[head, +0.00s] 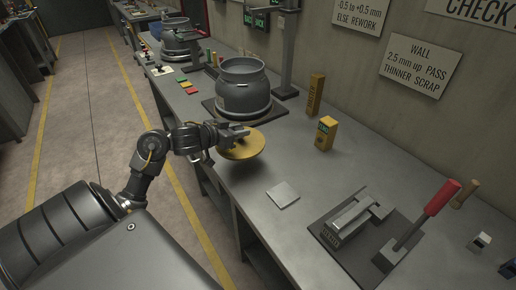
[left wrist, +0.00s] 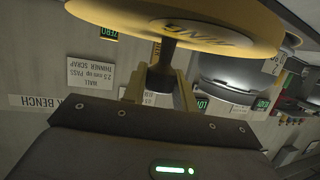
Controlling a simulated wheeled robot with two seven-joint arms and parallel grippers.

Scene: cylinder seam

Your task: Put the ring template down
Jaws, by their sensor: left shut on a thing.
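The ring template is a yellow disc (head: 243,146) with a dark stem on one face. In the head view it is at the bench's front edge, partly behind my left gripper (head: 236,134). My right gripper is not in view.
A grey cylinder (head: 243,88) stands on a dark plate behind the disc. Two yellow blocks (head: 325,133) stand to the right. A pale square plate (head: 282,194) lies nearer, and a red-handled lever fixture (head: 437,202) is at right. Bare bench (head: 290,160) lies between them.

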